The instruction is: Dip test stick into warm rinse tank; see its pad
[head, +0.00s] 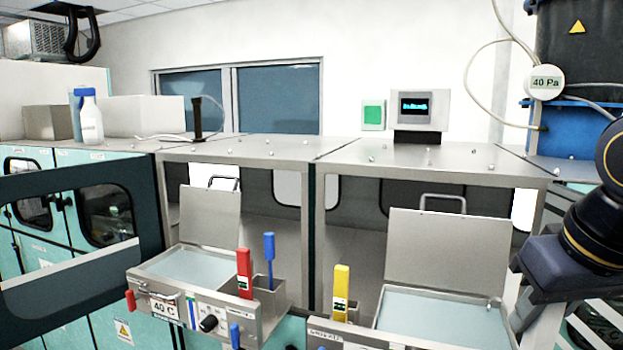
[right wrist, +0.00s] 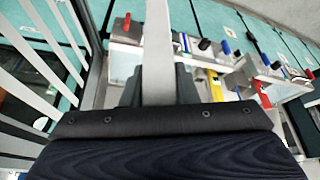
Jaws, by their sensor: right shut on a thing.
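The left tank (head: 195,265) has an upright lid (head: 210,216), pale liquid and a "40 C" label (head: 165,307) on its front. A red stick (head: 244,272) and a blue stick (head: 269,258) stand in the holder at its right side. A yellow stick (head: 341,290) stands at the left of the right tank (head: 445,312). My right gripper (head: 522,300) is at the right edge of the right tank. In the right wrist view, it (right wrist: 158,90) is shut on a pale grey flat bar (right wrist: 158,45); I cannot tell what the bar is. No pad is visible. My left gripper is not in view.
The right tank's lid (head: 447,247) also stands open. Steel hoods (head: 250,148) with posts stand above and behind both tanks. A dark-framed panel (head: 80,225) is at the left. A white bottle (head: 90,120) and a small display (head: 420,108) stand on top.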

